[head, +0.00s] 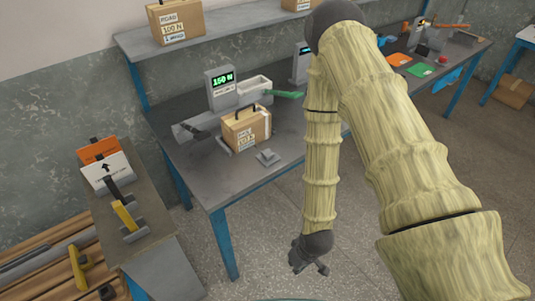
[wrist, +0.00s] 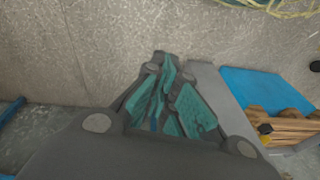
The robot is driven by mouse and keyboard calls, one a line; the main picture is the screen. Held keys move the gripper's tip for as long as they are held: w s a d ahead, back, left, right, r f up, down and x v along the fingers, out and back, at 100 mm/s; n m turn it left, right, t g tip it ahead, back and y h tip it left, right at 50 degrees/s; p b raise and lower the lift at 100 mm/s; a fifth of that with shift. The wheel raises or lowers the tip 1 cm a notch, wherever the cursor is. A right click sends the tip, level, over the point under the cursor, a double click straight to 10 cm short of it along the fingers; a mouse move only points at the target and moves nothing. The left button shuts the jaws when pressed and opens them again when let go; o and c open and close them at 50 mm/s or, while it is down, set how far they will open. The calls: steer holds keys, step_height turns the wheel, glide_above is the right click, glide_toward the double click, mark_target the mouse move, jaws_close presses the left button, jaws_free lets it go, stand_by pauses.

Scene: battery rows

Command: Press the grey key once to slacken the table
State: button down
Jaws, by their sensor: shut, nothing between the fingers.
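A small grey raised piece (head: 268,157), which looks like the grey key, sits on the dark worktable (head: 225,180) near its front edge. It is right of a brown box (head: 246,128) with a dark handle. A grey display (head: 220,88) behind the box shows green digits that read 150 N. My gripper (head: 309,266) hangs low over the floor in front of the table, right of and below the key, touching nothing. In the wrist view my gripper (wrist: 168,92) shows its teal finger pads close together and empty. The key is not seen there.
A side bench (head: 150,248) at left carries a yellow-handled lever (head: 124,216) and a white up-arrow sign (head: 105,172). A shelf (head: 220,37) with boxes overhangs the table's back. A green piece (head: 284,94) lies behind the key. The floor before the table is clear.

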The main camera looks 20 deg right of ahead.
steer(key=w+r+n+t, duration=0.1)
steer(key=w+r+n, duration=0.15)
steer(key=w, duration=0.75)
steer(key=n+t+y+b, duration=0.3)
steer(key=n+t, duration=0.1)
steer(key=n, duration=0.3)
glide_toward(266, 154)
steer(key=a+f, duration=0.2)
steer(key=s+a+f, duration=0.1)
steer(key=a+f, duration=0.1)
steer(key=a, duration=0.1)
steer(key=shift+s+a+f, duration=0.1)
steer(key=shift+s+f, duration=0.05)
steer(key=shift+s, duration=0.05)
steer(key=w+d+r+n+t, duration=0.1)
steer(key=w+r+n, duration=0.2)
steer(key=w+r, duration=0.3)
step_height(266, 154, up, 4)
steer(key=shift+w+d+b, duration=0.35)
steer(key=shift+w, duration=0.05)
steer(key=shift+f+n, duration=0.15)
steer(key=shift+n, duration=0.1)
steer(key=shift+f+b, duration=2.7)
steer(key=shift+f, duration=1.6)
steer(key=shift+f, duration=0.1)
steer(key=shift+f, duration=0.3)
